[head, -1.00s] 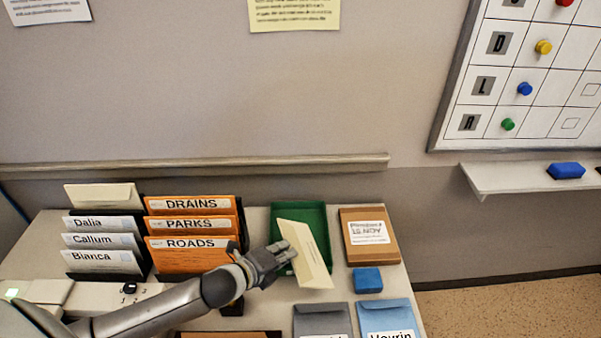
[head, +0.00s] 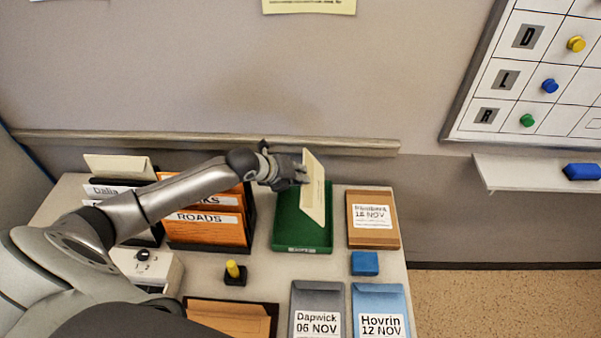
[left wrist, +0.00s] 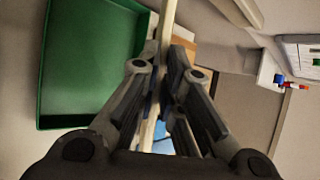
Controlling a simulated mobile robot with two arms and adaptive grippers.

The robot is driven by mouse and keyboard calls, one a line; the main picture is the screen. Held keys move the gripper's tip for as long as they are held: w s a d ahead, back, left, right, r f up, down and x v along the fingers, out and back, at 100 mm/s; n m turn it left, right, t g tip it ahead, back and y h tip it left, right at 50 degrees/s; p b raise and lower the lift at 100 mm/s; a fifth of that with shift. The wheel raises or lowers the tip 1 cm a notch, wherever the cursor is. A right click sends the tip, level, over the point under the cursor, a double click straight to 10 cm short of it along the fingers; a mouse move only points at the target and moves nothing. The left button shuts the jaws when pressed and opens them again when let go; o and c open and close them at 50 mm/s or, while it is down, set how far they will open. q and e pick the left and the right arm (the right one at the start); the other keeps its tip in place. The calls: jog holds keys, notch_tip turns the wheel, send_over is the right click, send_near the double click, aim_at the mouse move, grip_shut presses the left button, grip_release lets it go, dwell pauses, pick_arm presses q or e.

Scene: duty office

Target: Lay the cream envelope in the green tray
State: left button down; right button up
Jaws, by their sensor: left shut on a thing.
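The cream envelope (head: 313,188) is held upright, edge on to my fingers, over the right part of the green tray (head: 303,238). My left gripper (head: 302,172) is shut on the envelope near its upper left edge. In the left wrist view the envelope (left wrist: 168,25) runs between the two fingers (left wrist: 163,85), and the green tray (left wrist: 92,60) lies to the left. The tray floor that shows looks empty. Whether the envelope's lower edge touches the tray is unclear. My right gripper is not seen.
A brown envelope (head: 373,240) lies right of the tray, with a blue block (head: 365,263) in front. Grey (head: 318,300) and blue (head: 379,299) envelopes lie nearer. Orange folders (head: 212,229) stand left of the tray. A yellow-knobbed stamp (head: 233,271) stands front left.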

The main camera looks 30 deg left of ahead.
pick_arm(q)
notch_tip(320, 180, down, 12)
jog(key=b, duration=0.8)
jog(key=shift+r+b, duration=0.2)
jog(key=shift+b, duration=0.15)
jog(key=shift+w, duration=0.1)
jog(key=c, duration=1.5)
grip_release()
